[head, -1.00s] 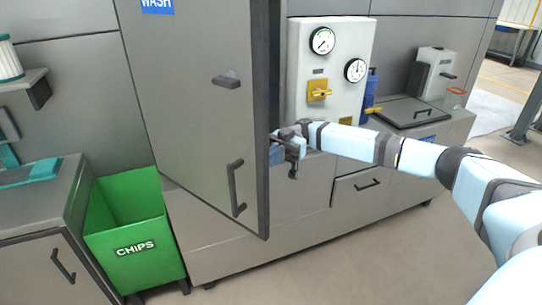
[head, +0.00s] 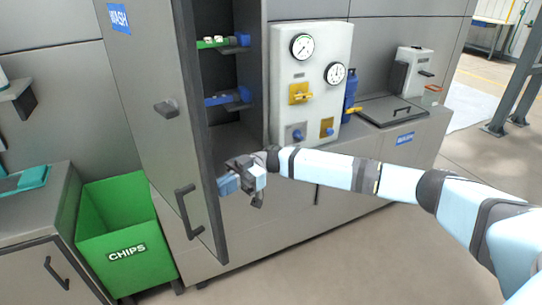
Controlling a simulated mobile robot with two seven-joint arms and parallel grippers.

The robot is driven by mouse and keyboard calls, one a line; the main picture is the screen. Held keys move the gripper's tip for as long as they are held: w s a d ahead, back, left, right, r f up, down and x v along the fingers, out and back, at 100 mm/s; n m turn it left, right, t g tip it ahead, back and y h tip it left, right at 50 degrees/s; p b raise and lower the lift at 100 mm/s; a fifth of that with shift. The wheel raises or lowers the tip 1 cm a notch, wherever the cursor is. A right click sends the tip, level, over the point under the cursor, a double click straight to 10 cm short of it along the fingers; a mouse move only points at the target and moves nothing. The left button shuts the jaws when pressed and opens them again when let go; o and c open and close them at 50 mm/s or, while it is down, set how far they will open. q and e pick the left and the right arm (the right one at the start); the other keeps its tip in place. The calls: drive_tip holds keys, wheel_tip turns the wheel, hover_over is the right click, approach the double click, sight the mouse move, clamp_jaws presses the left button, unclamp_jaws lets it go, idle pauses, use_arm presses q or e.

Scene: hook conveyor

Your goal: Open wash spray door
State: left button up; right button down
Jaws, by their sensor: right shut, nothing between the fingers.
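The grey wash door (head: 152,130) carries a blue WASH label (head: 119,18), a knob and a black bar handle (head: 188,211). It stands partly open, swung to the left, and the cabinet interior (head: 236,85) shows to its right. My right gripper (head: 228,185) is shut and empty at the door's free edge, on the inner side, low down near the height of the handle. Whether its fingers touch the door edge is hard to tell. My left gripper is not in view.
Inside the cabinet are shelves with a green rack (head: 212,43) and a blue rack (head: 222,99). A gauge panel (head: 312,80) stands right of the opening. A green CHIPS bin (head: 121,235) stands left, below the door. The floor in front is clear.

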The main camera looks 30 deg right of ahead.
drive_tip(key=s+a+m+t+p, duration=0.1)
drive_tip(key=a+p, duration=0.4)
drive_tip(key=a, duration=1.1)
drive_tip(key=shift+s+m+t, duration=0.4)
drive_tip(key=shift+m+t, duration=0.1)
drive_tip(key=shift+t, duration=0.6)
drive_tip(key=shift+d, duration=0.1)
